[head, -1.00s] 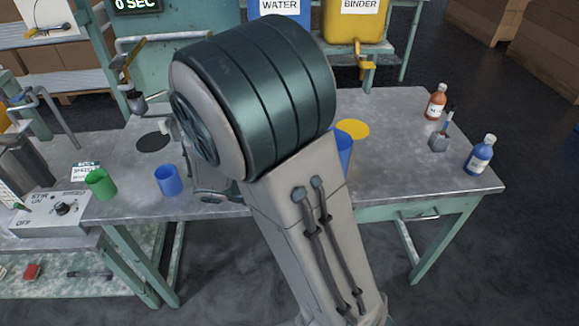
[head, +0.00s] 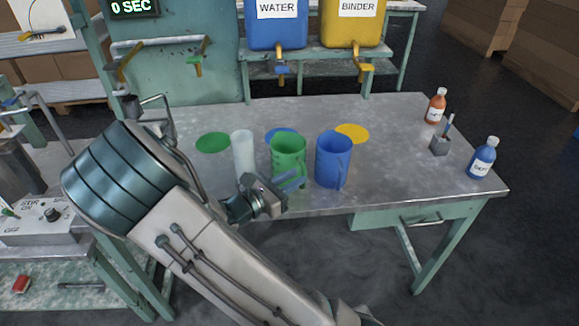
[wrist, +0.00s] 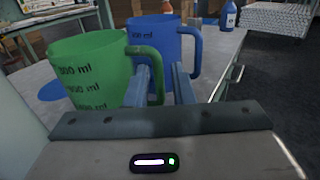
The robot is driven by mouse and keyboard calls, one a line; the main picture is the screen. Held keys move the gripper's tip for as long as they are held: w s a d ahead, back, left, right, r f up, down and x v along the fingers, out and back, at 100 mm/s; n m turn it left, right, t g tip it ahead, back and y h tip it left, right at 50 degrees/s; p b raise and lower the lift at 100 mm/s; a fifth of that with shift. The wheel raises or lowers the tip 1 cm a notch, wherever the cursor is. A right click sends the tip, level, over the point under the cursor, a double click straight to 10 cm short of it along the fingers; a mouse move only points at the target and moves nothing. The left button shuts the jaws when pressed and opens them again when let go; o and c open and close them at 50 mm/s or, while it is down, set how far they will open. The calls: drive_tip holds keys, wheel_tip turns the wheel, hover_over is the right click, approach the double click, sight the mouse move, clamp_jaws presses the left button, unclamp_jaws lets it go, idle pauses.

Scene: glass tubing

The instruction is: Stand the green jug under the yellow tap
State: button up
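The green jug (head: 288,152) stands upright near the front edge of the bench, between a white cylinder and the blue jug (head: 333,158). Its handle (wrist: 158,78) points towards my gripper. My gripper (head: 289,183) is at the jug's near side. In the wrist view its two fingers (wrist: 162,85) are apart, with the handle upright between them; I cannot tell whether they touch it. The yellow tap (head: 360,70) hangs under the yellow BINDER tank (head: 352,25) at the back. A yellow disc (head: 353,132) lies on the bench in front of it.
The blue jug stands close on the green jug's right. The white cylinder (head: 244,155) is close on its left. Green (head: 212,142) and blue (head: 280,134) discs mark the bench. Bottles (head: 481,158) and a small pot (head: 440,143) stand at the right.

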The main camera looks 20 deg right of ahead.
drive_tip(key=x, duration=0.4)
drive_tip(key=f+x, duration=0.1)
drive_tip(key=x, duration=0.1)
drive_tip(key=shift+w+d, duration=0.15)
drive_tip(key=shift+c, duration=0.3)
clamp_jaws()
